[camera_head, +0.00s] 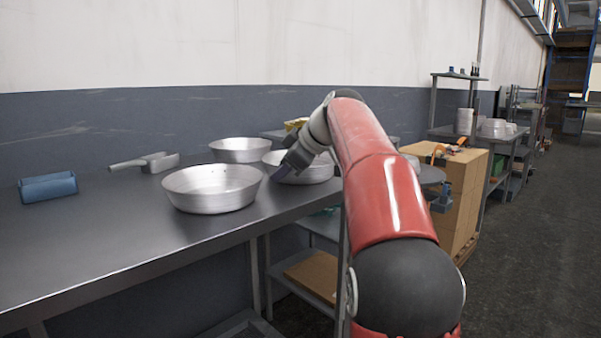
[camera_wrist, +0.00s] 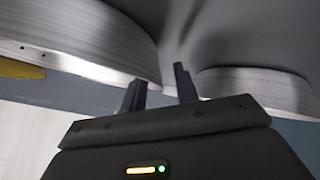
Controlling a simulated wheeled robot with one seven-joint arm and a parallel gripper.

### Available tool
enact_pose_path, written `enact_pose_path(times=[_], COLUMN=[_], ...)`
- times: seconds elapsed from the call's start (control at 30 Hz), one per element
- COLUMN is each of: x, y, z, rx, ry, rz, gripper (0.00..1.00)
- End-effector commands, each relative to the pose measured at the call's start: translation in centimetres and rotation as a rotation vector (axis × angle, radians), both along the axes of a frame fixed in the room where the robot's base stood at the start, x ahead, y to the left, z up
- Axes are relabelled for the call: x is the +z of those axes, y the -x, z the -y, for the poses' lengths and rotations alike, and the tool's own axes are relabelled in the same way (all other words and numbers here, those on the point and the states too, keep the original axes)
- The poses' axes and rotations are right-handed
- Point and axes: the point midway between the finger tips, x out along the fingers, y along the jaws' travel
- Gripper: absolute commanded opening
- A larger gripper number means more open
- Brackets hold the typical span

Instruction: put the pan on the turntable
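Three round silvery metal pans stand on the dark metal table. One pan (camera_head: 213,190) is at the front, one (camera_head: 240,150) at the back, and one (camera_head: 312,170) at the table's right end, partly hidden by my arm. My gripper (camera_head: 280,172) points down at the left side of the right-end pan. In the wrist view my gripper (camera_wrist: 158,80) has its fingers apart, close to the wall of a large pan (camera_wrist: 75,42). Another pan (camera_wrist: 255,88) is to the right. Contact cannot be told.
The table (camera_head: 110,235) has a blue block-like holder (camera_head: 48,187) and a metal scoop (camera_head: 150,162) at the left and back. A wall runs behind. Cardboard boxes (camera_head: 460,200) stand right of my arm. The table's front left is clear.

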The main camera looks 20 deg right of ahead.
Motion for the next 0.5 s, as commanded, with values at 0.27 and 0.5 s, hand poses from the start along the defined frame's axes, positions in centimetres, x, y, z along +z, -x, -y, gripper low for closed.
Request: enact_pose_path(times=[0.27, 0.5], x=[0.04, 0.03], y=[0.03, 0.04], z=[0.02, 0.01], rx=[-0.001, 0.001], ry=[-0.001, 0.000], rz=[0.000, -0.001], gripper=[0.09, 0.00])
